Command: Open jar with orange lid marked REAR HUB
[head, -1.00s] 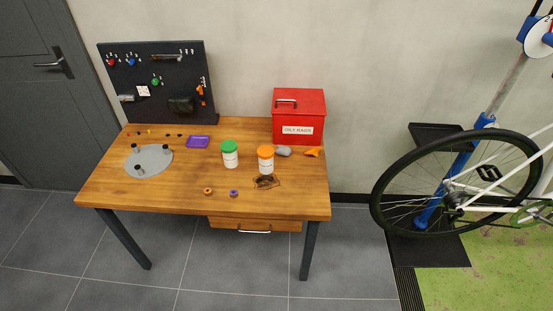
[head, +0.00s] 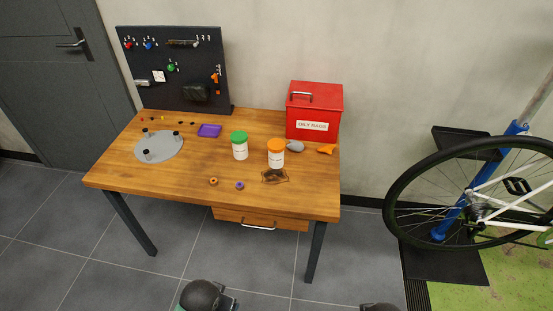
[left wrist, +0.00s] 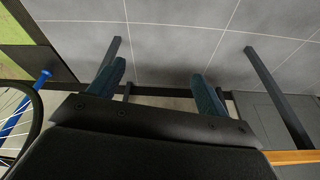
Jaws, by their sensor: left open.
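The jar with the orange lid (head: 276,152) stands upright on the right half of the wooden table, its lid on. Its white label is too small to read. A similar jar with a green lid (head: 239,146) stands to its left. My left gripper (left wrist: 159,75) is open and empty in the left wrist view, with floor and table legs beyond its fingers. It is away from both jars. Dark parts of my arms show at the bottom edge of the head view. My right gripper is not seen.
A red bin (head: 314,112) stands behind the orange-lid jar, with a grey lump (head: 296,147) and an orange item (head: 327,149) before it. A dark brown patch (head: 274,176) lies just in front of the jar. Two small rings lie near the table's front edge. A bicycle wheel (head: 393,205) is at right.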

